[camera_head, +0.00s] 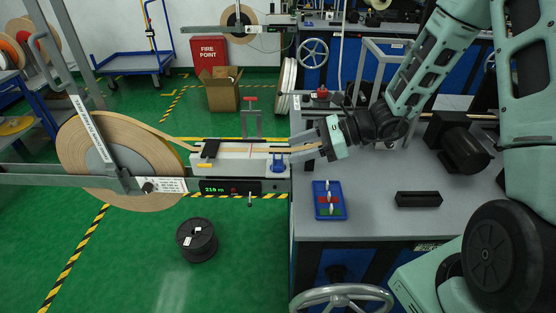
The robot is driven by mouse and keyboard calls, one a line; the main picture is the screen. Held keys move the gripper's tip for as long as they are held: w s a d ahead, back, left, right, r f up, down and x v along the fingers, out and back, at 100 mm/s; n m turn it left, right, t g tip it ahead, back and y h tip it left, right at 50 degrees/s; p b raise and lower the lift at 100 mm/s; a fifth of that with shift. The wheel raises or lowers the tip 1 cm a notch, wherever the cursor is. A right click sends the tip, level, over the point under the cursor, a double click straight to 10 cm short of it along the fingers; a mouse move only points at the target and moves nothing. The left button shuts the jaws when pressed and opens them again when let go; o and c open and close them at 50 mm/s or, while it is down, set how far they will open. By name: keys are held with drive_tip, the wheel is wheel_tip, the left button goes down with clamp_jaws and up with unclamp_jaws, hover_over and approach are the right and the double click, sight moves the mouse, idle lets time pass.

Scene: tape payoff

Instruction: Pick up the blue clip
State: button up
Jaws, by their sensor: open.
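A small blue piece (278,163), which looks like a blue clip, sits at the right end of the white splice block, by the tan tape. A blue tray (318,212) on the grey bench holds small red and green pieces with white parts; I cannot tell whether another blue clip lies among them. My gripper (309,144) points left, just right of the blue piece and above the bench's left edge. It is open, with the tape's end running up to its fingers; I cannot tell whether the tape lies between them.
A large tape reel (80,150) hangs on the left arm of the payoff. A black block (418,199) lies on the bench (375,225) right of the tray. A red-handled clamp (251,118) rises behind the splice block. A black spool (197,240) stands on the green floor.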

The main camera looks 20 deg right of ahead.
sight(279, 155)
drive_tip(key=shift+f+p+x, duration=0.15)
drive_tip(key=shift+p+x, duration=0.15)
drive_tip(key=shift+x, duration=1.65)
drive_tip(key=shift+f+p+x, duration=0.15)
drive_tip(key=shift+p+x, duration=0.15)
drive_tip(key=shift+x, duration=1.65)
drive_tip(key=shift+d, duration=0.15)
drive_tip(key=c, duration=1)
